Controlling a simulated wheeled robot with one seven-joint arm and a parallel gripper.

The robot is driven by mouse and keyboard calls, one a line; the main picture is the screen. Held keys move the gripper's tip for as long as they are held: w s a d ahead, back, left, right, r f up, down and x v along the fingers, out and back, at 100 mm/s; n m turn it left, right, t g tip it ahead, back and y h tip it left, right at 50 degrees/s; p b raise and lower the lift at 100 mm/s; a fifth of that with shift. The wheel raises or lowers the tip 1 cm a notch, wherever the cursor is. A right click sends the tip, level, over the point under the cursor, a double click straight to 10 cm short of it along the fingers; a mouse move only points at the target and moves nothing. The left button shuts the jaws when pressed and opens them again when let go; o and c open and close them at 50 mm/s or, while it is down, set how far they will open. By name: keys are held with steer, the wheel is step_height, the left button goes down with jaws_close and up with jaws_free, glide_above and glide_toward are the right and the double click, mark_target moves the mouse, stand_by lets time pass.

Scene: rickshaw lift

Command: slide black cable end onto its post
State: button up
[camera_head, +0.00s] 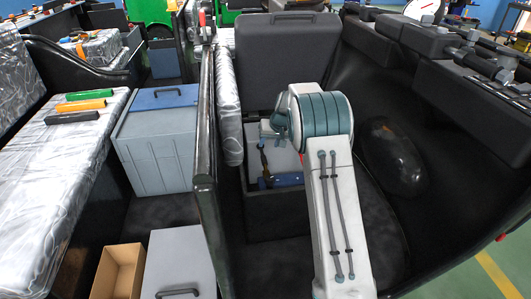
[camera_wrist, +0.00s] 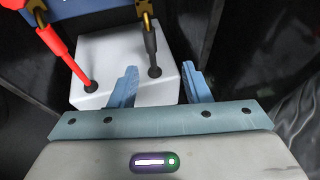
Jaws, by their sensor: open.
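In the wrist view, the black cable (camera_wrist: 150,40) rises from a dark round spot on a white block (camera_wrist: 120,50) and ends at the top in a brass-coloured piece (camera_wrist: 144,8). My gripper (camera_wrist: 158,68) is open, with its two blue fingers apart and nothing held. The lower part of the black cable shows between the fingertips, beyond them; contact cannot be told. A blue thing (camera_wrist: 88,8) lies at the top edge, beside the brass piece. The post itself is not clearly visible. In the head view a blue case (camera_head: 287,180) lies in the open compartment, partly behind my arm.
A red cable (camera_wrist: 62,52) stands left of the black one on the same block. The compartment has a raised dark lid (camera_head: 275,50) and a dark side wall (camera_head: 205,150). A grey box (camera_head: 155,150) and an open cardboard box (camera_head: 118,270) stand to the left.

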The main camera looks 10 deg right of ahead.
glide_toward(265, 160)
steer(key=b+x, duration=0.1)
steer(key=x, duration=0.6)
steer(key=shift+w+f+b, duration=0.15)
steer(key=shift+f+b, duration=0.1)
steer(key=shift+b, duration=0.15)
steer(key=shift+w+a+f, duration=0.2)
steer(key=shift+w+f, duration=0.1)
steer(key=shift+f, duration=0.3)
jaws_close()
